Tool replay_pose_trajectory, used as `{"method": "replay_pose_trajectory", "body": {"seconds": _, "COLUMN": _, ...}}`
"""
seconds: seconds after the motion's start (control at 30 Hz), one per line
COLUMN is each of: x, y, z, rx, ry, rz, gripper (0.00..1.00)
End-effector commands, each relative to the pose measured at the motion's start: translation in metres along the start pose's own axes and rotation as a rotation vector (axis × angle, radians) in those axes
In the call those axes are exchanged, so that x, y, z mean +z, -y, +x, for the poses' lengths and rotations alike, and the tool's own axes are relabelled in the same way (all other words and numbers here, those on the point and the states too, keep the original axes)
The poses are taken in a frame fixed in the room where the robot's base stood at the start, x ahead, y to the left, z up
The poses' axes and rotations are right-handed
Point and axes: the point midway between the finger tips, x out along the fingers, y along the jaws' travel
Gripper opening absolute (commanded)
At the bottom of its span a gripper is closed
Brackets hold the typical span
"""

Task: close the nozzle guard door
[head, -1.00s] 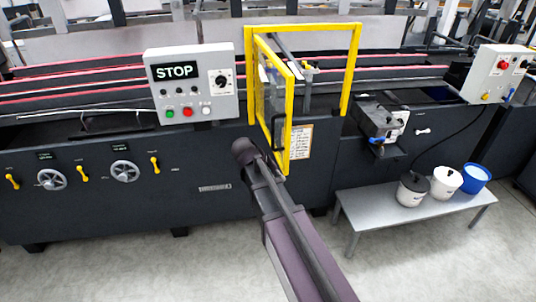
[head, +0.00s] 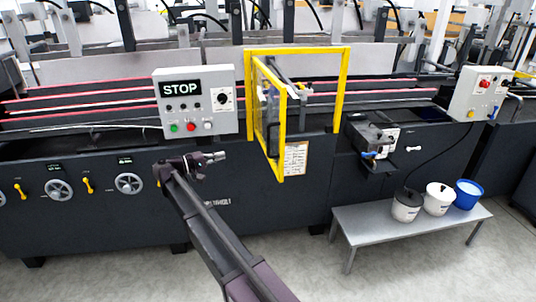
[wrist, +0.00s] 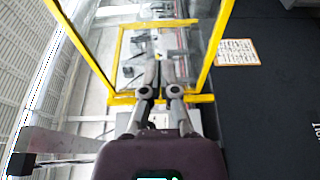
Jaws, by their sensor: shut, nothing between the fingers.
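The nozzle guard door (head: 282,135) is a clear panel in a yellow frame. It stands open, swung out from the yellow guard frame (head: 346,85) towards me. A dark handle shows on the door's free side. My gripper (head: 222,156) is shut and empty, left of the door and apart from it in the head view, in front of the machine's dark front panel. In the wrist view my gripper (wrist: 160,62) points towards yellow framing (wrist: 202,99). Whether the fingers touch it cannot be told there.
A control box (head: 195,100) with a STOP display is left of the guard. A notice sheet (head: 295,158) is on the machine front beside the door. A low grey table (head: 370,238) with several tubs stands at right. The floor in front is clear.

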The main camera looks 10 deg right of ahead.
Motion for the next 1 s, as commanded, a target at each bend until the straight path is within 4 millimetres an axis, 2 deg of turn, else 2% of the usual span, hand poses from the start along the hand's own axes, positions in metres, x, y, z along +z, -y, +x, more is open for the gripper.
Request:
{"method": "replay_pose_trajectory", "body": {"seconds": 0.57, "x": 0.004, "y": 0.001, "z": 0.039, "rx": -0.003, "ry": 0.029, "rz": 0.000, "gripper": 0.00}}
{"method": "replay_pose_trajectory", "body": {"seconds": 1.0, "x": 0.006, "y": 0.001, "z": 0.102, "rx": -0.003, "ry": 0.031, "rz": 0.000, "gripper": 0.00}}
